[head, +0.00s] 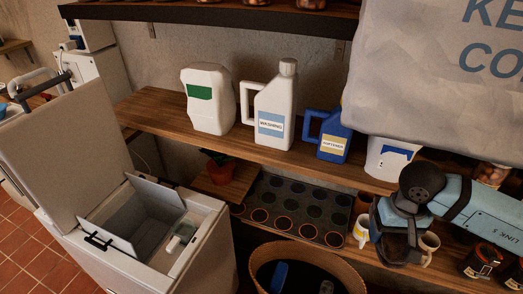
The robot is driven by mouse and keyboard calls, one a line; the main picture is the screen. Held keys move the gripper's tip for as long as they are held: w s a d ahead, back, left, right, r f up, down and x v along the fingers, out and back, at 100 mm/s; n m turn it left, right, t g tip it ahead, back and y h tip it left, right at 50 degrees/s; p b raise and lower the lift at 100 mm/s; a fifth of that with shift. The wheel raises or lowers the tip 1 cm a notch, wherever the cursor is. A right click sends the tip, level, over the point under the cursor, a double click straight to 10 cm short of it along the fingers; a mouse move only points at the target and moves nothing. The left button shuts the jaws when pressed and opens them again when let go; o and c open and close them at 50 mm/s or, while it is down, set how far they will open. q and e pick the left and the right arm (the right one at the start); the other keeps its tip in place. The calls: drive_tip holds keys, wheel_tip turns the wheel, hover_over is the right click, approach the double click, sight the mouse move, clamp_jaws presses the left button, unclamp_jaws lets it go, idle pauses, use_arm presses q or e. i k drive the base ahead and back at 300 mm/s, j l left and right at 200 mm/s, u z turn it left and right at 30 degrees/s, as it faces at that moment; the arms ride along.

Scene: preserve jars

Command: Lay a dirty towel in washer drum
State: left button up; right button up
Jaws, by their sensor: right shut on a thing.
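The washer (208,215) stands at the left with its top lid (45,150) raised. Inside its opening is the grey drum (140,222), with its flaps (110,242) open; what I see of the drum looks empty. My right gripper (396,236) is at the lower right, below its dark wrist, pointing down among the things under the shelf. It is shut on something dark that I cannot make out. I cannot pick out a dirty towel with certainty. My left gripper is not in view.
A wooden shelf (160,116) holds a white jug (208,115), a labelled washing jug (274,108) and a blue softener jug (330,133). A wicker basket (256,262) stands right of the washer. A large grey printed surface (420,75) covers the upper right. Mugs (361,231) stand near my right gripper.

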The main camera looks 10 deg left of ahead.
sight(146, 240)
drive_tip(key=k+u, duration=0.3)
drive_tip(key=k+j+u, duration=0.1)
drive_tip(key=u, duration=0.2)
drive_tip(key=i+j+u, duration=0.2)
drive_tip(key=u, duration=0.3)
drive_tip(key=i+j+u, duration=0.2)
drive_tip(key=u, duration=0.25)
drive_tip(key=i+j, duration=0.3)
drive_tip(key=i, duration=0.15)
drive_tip(key=i+j, duration=0.25)
drive_tip(key=i, duration=0.25)
drive_tip(key=i+j, duration=0.3)
drive_tip(key=i, duration=0.15)
